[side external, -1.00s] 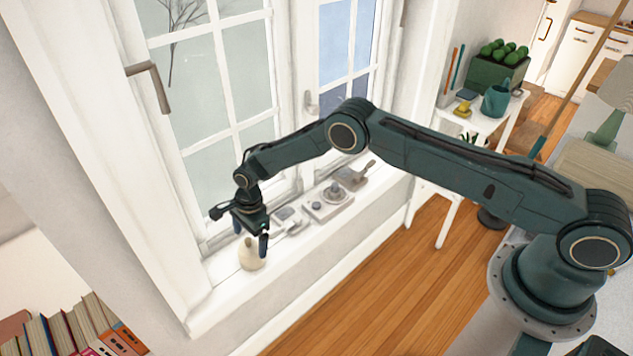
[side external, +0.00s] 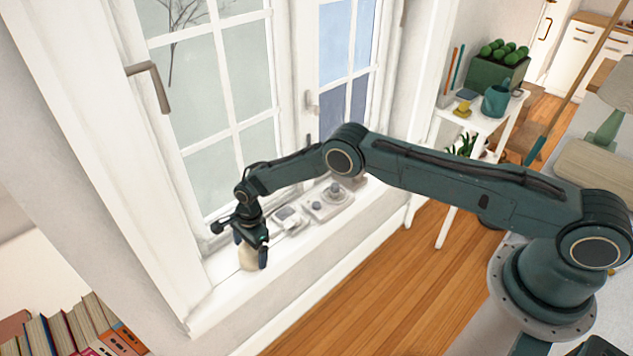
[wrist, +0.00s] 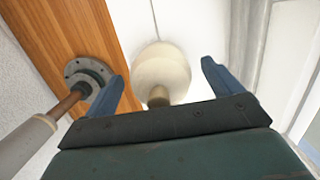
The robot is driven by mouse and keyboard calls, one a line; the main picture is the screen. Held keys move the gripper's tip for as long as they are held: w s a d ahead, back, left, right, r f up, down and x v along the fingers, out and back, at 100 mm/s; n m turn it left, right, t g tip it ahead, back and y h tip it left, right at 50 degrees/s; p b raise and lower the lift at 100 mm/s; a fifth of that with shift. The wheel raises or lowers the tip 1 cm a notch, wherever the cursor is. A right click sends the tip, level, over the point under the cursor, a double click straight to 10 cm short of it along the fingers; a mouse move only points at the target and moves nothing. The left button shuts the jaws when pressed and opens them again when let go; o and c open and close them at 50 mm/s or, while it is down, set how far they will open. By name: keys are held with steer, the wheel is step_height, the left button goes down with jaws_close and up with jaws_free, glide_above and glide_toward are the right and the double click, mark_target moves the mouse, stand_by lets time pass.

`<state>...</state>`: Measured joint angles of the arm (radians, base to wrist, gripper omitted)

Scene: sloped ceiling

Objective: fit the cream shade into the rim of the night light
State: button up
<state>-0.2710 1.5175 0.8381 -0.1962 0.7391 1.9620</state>
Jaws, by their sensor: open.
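The cream shade (side external: 248,258) stands on the white window sill, and its top is hidden under my gripper. In the wrist view the shade (wrist: 162,72) is a rounded cream form with a narrower tan end. My gripper (side external: 251,250) is open and points down over the shade. One finger shows on each side of it in the wrist view, with visible gaps. I cannot tell for sure which item is the night light. A pale grey base with a round knob-like part (side external: 331,197) stands further along the sill, with a smaller pale item (side external: 288,217) nearer my gripper.
The window (side external: 230,110) with its frame and handle rises just behind the sill. The sill (side external: 216,301) is clear toward the front left. A white side table (side external: 478,122) with a plant box and mug stands to the right. Books (side external: 75,330) are at lower left.

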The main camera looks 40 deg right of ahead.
steer(key=shift+c, duration=0.4)
steer(key=c, duration=1)
steer(key=shift+r, duration=0.1)
step_height(320, 180, up, 20)
stand_by(0.4)
